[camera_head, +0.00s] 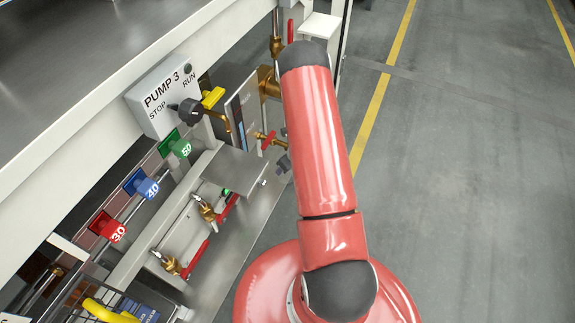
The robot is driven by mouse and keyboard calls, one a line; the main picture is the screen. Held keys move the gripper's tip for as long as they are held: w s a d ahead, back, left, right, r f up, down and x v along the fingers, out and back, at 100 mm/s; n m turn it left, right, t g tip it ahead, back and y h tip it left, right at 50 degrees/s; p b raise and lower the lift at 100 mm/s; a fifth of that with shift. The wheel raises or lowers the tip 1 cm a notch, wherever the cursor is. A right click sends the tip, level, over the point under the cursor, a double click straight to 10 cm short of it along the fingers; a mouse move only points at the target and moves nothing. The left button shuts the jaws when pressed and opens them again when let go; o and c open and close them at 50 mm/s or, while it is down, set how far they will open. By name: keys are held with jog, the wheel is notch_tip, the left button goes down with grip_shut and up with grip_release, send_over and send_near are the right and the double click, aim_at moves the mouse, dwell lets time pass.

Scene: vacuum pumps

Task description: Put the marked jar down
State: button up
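No marked jar can be made out in the head view. My gripper is not in view; only red links and dark joints of my arm show, across the middle and lower right. What my gripper holds, if anything, cannot be seen. My arm hides part of the pump bench and floor behind it.
A white box labelled PUMP 3 (166,97) is fixed to the bench edge. Green 50 (175,146), blue 40 (141,184) and red 30 (107,226) tags sit below. The grey floor (465,180) at right is clear.

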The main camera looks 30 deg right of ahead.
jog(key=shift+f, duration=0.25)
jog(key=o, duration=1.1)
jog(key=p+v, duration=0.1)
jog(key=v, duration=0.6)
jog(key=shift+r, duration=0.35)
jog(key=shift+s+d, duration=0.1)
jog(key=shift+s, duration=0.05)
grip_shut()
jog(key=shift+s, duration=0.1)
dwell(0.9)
